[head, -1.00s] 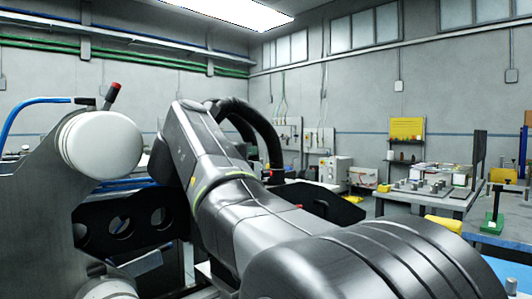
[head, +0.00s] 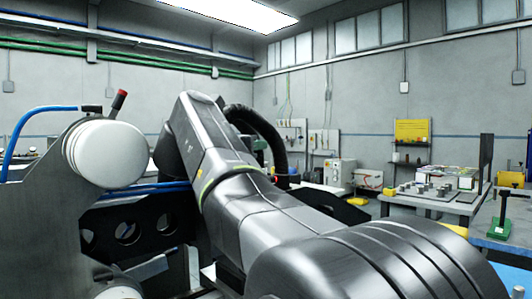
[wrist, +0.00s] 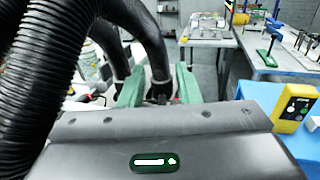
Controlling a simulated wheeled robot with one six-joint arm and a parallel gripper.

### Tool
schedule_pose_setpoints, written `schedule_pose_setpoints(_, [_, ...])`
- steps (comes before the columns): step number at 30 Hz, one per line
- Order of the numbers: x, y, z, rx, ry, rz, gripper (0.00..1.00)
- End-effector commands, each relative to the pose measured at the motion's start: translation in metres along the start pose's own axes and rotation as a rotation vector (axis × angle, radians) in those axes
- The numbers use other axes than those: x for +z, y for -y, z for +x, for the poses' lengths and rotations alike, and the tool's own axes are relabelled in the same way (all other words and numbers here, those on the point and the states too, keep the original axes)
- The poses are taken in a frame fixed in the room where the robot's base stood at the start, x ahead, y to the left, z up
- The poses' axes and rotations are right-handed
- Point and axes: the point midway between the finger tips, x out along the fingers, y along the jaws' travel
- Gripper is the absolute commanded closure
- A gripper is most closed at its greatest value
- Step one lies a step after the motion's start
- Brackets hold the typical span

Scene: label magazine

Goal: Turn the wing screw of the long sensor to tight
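In the wrist view the two green fingers of my gripper (wrist: 158,92) stand apart with a gap between them. Small dark shapes and a red spot show near the gap, too small to make out. I cannot pick out the long sensor or its wing screw in either view. In the head view my arm covers the middle and hides my gripper. A machine with a white roller (head: 106,154) and a dark plate with round holes (head: 127,232) stands left of my arm.
A blue hose (head: 40,108) and a red-tipped lever (head: 119,104) rise by the roller. At right are a bench with metal parts (head: 440,204) and a blue table with a green stand (head: 499,224). A yellow control box (wrist: 296,106) is near my gripper's right.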

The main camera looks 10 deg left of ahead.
Motion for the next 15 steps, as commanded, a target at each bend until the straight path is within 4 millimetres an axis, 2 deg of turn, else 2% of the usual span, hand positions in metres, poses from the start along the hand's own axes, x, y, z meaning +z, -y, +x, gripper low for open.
schedule_pose_setpoints(1, [0.016, 0.0, 0.0, 0.0, 0.0, 0.002, 0.7])
schedule_pose_setpoints(6, [0.048, 0.0, 0.0, -0.001, 0.0, 0.001, 0.7])
schedule_pose_setpoints(10, [0.063, 0.0, 0.0, -0.001, -0.001, 0.001, 0.7])
schedule_pose_setpoints(15, [0.071, 0.0, 0.0, -0.001, -0.001, 0.0, 0.7])
